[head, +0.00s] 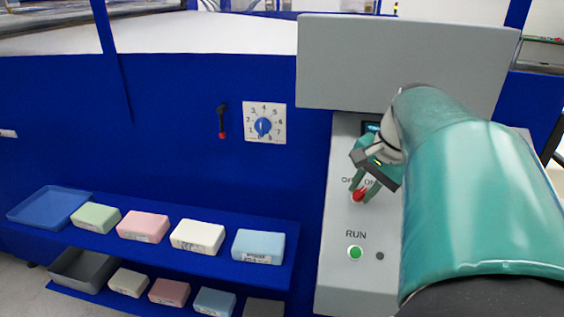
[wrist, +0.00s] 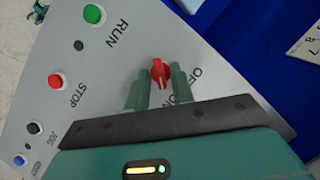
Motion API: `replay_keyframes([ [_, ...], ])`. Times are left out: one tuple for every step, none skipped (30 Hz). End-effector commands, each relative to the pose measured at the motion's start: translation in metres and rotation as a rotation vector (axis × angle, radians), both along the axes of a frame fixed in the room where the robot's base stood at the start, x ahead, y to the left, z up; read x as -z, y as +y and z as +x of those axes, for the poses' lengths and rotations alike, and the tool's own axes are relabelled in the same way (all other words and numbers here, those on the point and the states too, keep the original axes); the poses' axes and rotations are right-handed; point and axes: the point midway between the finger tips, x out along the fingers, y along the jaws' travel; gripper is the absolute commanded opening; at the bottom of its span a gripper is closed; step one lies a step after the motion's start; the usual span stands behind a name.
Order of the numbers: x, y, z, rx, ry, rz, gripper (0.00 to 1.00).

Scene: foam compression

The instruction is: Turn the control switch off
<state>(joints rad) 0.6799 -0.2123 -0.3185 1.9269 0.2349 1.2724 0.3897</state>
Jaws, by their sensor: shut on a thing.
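The control switch is a red rotary knob (head: 358,196) on the grey control panel, below the OFF and ON labels. It also shows in the wrist view (wrist: 160,72), between the green fingertips. My gripper (head: 360,190) reaches down to the panel from the right, and its fingers are shut on the knob. In the wrist view my gripper (wrist: 160,80) has one finger on each side of the knob. The ON label is partly covered by my gripper. I cannot tell surely which label the knob points to.
The green RUN button (head: 355,252) sits just below the switch. A dial (head: 263,127) is on the blue wall. Foam blocks (head: 197,236) stand on a shelf at left.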

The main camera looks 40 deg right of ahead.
Motion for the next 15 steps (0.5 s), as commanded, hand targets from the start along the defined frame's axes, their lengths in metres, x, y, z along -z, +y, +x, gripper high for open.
replay_keyframes([
  [-0.0005, -0.0003, 0.0004, -0.013, 0.006, -0.008, 0.01],
  [-0.0006, -0.0004, 0.0005, -0.024, 0.011, -0.012, 0.01],
  [-0.0007, -0.0005, 0.0006, -0.041, 0.018, -0.019, 0.01],
  [-0.0009, -0.0005, 0.0007, -0.053, 0.024, -0.024, 0.01],
  [-0.0009, -0.0005, 0.001, -0.067, 0.03, -0.03, 0.01],
  [-0.001, -0.0003, 0.0013, -0.091, 0.041, -0.039, 0.01],
  [-0.0009, -0.0002, 0.0015, -0.108, 0.05, -0.046, 0.01],
  [-0.0009, 0.0, 0.0018, -0.127, 0.058, -0.053, 0.01],
  [-0.001, 0.0, 0.0019, -0.153, 0.071, -0.064, 0.01],
  [-0.0011, 0.0, 0.0022, -0.174, 0.08, -0.072, 0.01],
  [-0.0012, 0.0002, 0.0027, -0.197, 0.09, -0.082, 0.01],
  [-0.0013, 0.0002, 0.003, -0.227, 0.105, -0.094, 0.01],
  [-0.0014, 0.0002, 0.0033, -0.251, 0.114, -0.103, 0.01],
  [-0.0015, 0.0002, 0.0035, -0.274, 0.126, -0.114, 0.01],
  [-0.0016, 0.0005, 0.004, -0.307, 0.141, -0.127, 0.01],
])
